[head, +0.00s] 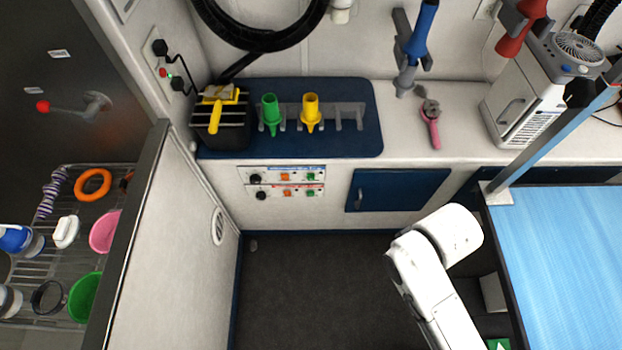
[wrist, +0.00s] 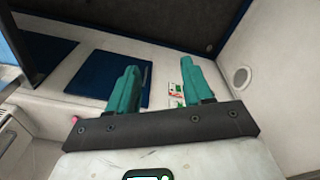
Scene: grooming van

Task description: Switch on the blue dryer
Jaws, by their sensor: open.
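The blue dryer (head: 418,38) rests in a wall holder at the top centre-right of the head view. Two white control panels sit on the cabinet front below the counter. The upper panel (head: 270,176) has a blue label strip, the lower panel (head: 269,193) a red one. Each has a black knob, an orange switch and a green switch. In the wrist view, the panels (wrist: 174,94) show small between my fingers, partly hidden by one. My gripper (wrist: 162,75) is open and empty, apart from the panels. In the head view my white arm shows, but not its fingers.
A blue cabinet door (head: 398,190) is right of the panels. A red dryer (head: 522,27) hangs at upper right. The blue mat (head: 355,95) holds nozzles on a rack. A blue-topped table (head: 565,260) stands at right, a partition (head: 170,235) at left. The dark floor (head: 310,290) between is clear.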

